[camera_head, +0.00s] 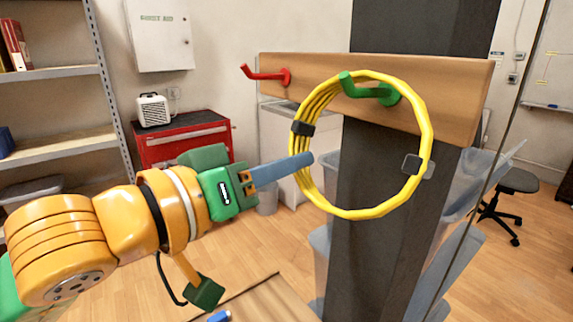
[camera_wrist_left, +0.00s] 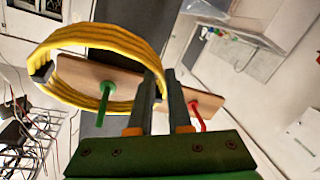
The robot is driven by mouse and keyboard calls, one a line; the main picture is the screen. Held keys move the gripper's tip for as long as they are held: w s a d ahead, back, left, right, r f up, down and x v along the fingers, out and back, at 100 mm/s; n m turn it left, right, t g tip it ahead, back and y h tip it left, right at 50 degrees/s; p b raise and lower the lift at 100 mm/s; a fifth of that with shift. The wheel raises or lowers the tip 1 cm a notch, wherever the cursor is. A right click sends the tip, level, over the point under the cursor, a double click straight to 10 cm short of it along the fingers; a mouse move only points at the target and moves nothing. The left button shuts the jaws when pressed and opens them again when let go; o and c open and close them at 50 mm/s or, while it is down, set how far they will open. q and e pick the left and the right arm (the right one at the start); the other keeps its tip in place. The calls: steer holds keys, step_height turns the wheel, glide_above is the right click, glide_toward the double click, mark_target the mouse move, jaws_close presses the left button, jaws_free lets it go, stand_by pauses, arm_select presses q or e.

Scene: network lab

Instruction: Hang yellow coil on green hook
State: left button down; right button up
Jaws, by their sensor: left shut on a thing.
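The yellow coil (camera_head: 425,125) is a round loop with black ties, upright in front of the wooden board. My left gripper (camera_head: 303,161) is shut on the left side of the coil. The green hook (camera_head: 372,91) sticks out from the board, and its upturned tip overlaps the top strands of the coil. In the left wrist view the coil (camera_wrist_left: 75,37) runs from the fingertips (camera_wrist_left: 163,92) out to the left, and the green hook (camera_wrist_left: 104,98) shows within its opening and across its lower strands. I cannot tell whether the coil touches the hook. My right gripper is out of view.
The wooden board (camera_head: 465,90) is mounted on a dark post (camera_head: 375,240). A red hook (camera_head: 268,75) is on the board, left of the green one. Clear bins stand behind the post. A red cabinet (camera_head: 185,137) and shelves are at the back left.

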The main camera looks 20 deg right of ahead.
arm_select(q)
steer(key=shift+f, duration=0.15)
steer(key=c, duration=0.9)
jaws_free()
steer(key=shift+c, duration=0.2)
steer(key=shift+o, duration=0.9)
steer(key=shift+w+a, duration=0.1)
steer(key=shift+w, duration=0.1)
